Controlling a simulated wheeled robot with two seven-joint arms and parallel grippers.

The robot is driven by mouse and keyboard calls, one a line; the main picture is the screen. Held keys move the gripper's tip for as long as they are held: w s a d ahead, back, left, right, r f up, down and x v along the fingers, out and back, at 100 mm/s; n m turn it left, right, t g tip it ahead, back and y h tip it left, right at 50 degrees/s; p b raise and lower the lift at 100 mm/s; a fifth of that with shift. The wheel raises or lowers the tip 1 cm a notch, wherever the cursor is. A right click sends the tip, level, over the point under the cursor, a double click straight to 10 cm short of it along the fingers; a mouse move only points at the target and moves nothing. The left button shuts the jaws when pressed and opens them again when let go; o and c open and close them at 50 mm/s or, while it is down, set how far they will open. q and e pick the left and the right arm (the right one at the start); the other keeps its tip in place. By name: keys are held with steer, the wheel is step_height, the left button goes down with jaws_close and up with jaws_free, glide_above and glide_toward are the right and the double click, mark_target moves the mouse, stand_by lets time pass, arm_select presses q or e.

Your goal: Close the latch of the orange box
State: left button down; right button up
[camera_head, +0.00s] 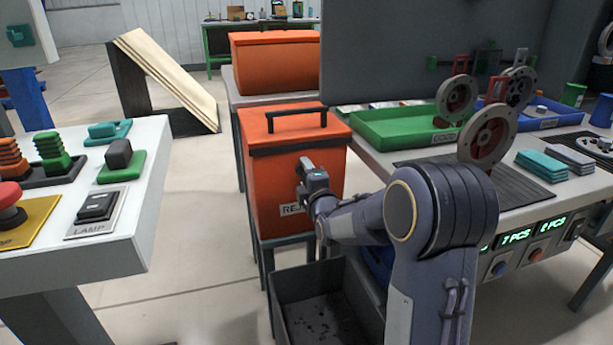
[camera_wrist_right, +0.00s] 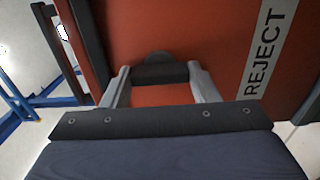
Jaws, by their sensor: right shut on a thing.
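The orange box (camera_head: 265,195) stands upright on a low stand in the middle of the head view. Its lid (camera_head: 330,125) is down and carries a black bar handle (camera_head: 297,112). The front bears a REJECT label, readable in the right wrist view (camera_wrist_right: 264,60). My right gripper (camera_head: 304,170) is at the front of the box, below the lid edge. In the right wrist view its fingers (camera_wrist_right: 160,78) are shut on the small dark latch (camera_wrist_right: 160,73), one on each side. My gripper hides the latch in the head view. My left gripper is not in view.
A dark open bin (camera_head: 290,285) stands on the floor below the box. A table with a green tray (camera_head: 400,128) and grey discs (camera_head: 487,137) is close on the right. A white table (camera_head: 120,225) with buttons is at left, with clear floor between.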

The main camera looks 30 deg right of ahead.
stand_by(0.3)
steer(key=o, duration=1)
steer(key=shift+s, duration=0.1)
steer(key=p+v, duration=0.1)
steer(key=v, duration=0.6)
steer(key=shift+s+a+p, duration=0.1)
steer(key=shift+s+p, duration=0.2)
